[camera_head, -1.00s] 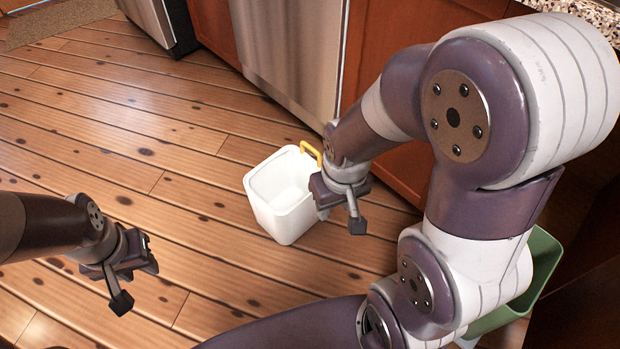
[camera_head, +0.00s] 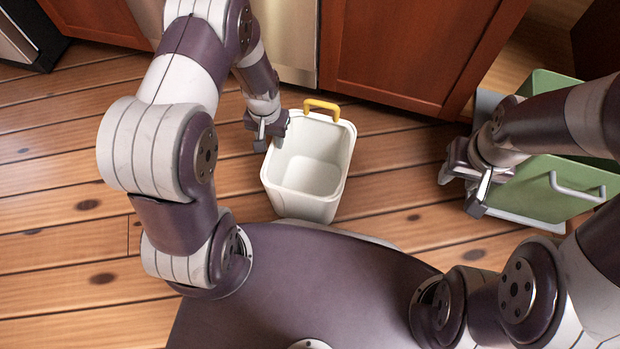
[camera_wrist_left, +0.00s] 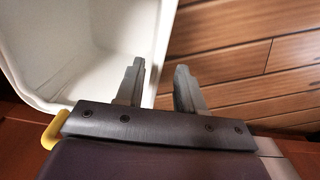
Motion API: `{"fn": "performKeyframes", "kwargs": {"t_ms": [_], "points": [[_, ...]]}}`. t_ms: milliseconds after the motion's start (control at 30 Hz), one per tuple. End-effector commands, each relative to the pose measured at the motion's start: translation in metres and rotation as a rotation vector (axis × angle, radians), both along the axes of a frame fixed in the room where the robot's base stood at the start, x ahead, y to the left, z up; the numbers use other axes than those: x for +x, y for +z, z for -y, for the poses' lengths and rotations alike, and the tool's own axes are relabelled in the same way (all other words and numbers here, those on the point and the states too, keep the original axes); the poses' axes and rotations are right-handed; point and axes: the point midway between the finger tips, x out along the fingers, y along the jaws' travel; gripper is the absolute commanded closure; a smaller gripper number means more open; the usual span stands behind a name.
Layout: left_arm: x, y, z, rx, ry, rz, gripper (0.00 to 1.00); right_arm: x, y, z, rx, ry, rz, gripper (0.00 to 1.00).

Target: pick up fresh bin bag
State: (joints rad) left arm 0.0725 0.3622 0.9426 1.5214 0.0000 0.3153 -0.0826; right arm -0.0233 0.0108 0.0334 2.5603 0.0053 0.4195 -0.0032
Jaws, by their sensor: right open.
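I cannot make out a fresh bin bag in either view. A white bin (camera_head: 325,150) with a yellow handle (camera_head: 321,106) stands upright on the floor, and its visible inside looks empty. My left gripper (camera_head: 265,135) is at the bin's far left corner. In the left wrist view my left gripper (camera_wrist_left: 160,85) has its fingers apart, one over the inside of the bin (camera_wrist_left: 100,45) and one over the floor outside. My right gripper (camera_head: 465,192) is open and empty, in front of a green container (camera_head: 545,190). My right arm hides part of that container's opening.
The green container has a metal bar handle (camera_head: 577,188) on its near side. Red-brown cabinet doors (camera_head: 410,50) and a steel front (camera_head: 288,40) close off the back. The wooden floor (camera_head: 400,185) between the bin and the right gripper is clear.

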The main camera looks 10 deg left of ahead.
Motion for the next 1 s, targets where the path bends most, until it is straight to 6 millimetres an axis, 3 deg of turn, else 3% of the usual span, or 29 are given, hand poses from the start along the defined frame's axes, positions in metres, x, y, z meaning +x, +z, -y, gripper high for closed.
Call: {"fn": "performKeyframes", "kwargs": {"t_ms": [167,267,467,600,1000], "points": [[0.001,-0.038,0.0,0.0,0.0,-0.001,0.62,0.0,-0.04,0.0,0.0,0.0,0.001,0.57],[0.001,-0.05,0.0,0.0,0.0,-0.001,0.62,0.0,-0.049,0.0,0.0,0.0,0.0,0.57],[0.002,-0.046,0.0,0.0,0.0,0.0,0.62,0.0,-0.044,0.0,0.0,0.0,0.001,0.57],[0.001,-0.046,0.0,0.0,0.0,0.0,1.0,0.0,-0.044,0.0,0.0,0.0,0.001,0.57],[0.001,-0.041,0.0,0.0,0.0,0.0,1.0,0.0,-0.039,0.0,0.0,0.0,0.001,0.57]]}}
